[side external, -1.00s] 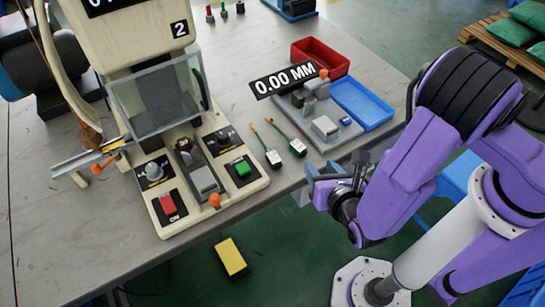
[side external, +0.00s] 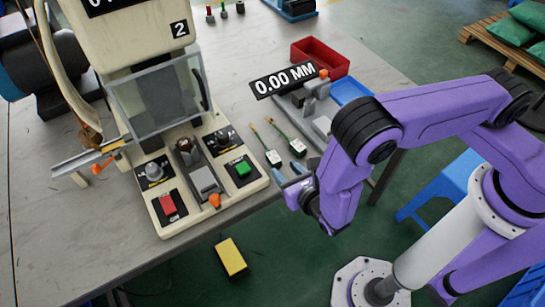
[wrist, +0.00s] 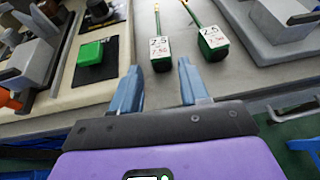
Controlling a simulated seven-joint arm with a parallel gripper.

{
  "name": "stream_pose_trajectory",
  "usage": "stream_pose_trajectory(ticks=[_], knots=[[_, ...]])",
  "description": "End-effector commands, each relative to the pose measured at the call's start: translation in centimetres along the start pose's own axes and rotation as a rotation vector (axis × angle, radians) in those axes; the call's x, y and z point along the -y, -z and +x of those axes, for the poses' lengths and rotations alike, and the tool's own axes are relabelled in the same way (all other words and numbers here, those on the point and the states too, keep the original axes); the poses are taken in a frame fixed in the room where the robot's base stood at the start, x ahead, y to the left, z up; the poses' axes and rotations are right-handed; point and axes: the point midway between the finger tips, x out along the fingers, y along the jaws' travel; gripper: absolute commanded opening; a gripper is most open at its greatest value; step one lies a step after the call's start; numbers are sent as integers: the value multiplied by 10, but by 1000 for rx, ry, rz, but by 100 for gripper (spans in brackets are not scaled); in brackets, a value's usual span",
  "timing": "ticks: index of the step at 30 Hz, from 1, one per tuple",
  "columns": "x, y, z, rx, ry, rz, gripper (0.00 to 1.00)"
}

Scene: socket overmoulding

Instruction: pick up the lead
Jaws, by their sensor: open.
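Two leads lie side by side on the grey bench, each a thin green cable with a tagged green block at the near end. The left lead (side external: 273,157) also shows in the wrist view (wrist: 160,65), where its block lies ahead of the gap between my fingers. The right lead (side external: 298,147) shows to its right in the wrist view (wrist: 210,42), beyond my right finger. My gripper (side external: 289,172) is open and empty, with blue fingers, at the bench's front edge; its fingers also show in the wrist view (wrist: 157,85).
The moulding press base (side external: 165,213) with its green button (side external: 242,168) stands left of the leads. The grey gauge fixture (side external: 322,127) stands to the right, partly hidden by my arm. A red tray (side external: 320,60) and a blue tray (side external: 350,90) lie behind.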

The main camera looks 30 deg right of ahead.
Motion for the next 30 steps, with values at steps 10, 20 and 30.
stream_pose_trajectory(ticks=[10,20,30], knots=[[1,0,27,1,4,2,45],[1,0,70,1,3,2,45],[0,0,73,1,0,0,32]])
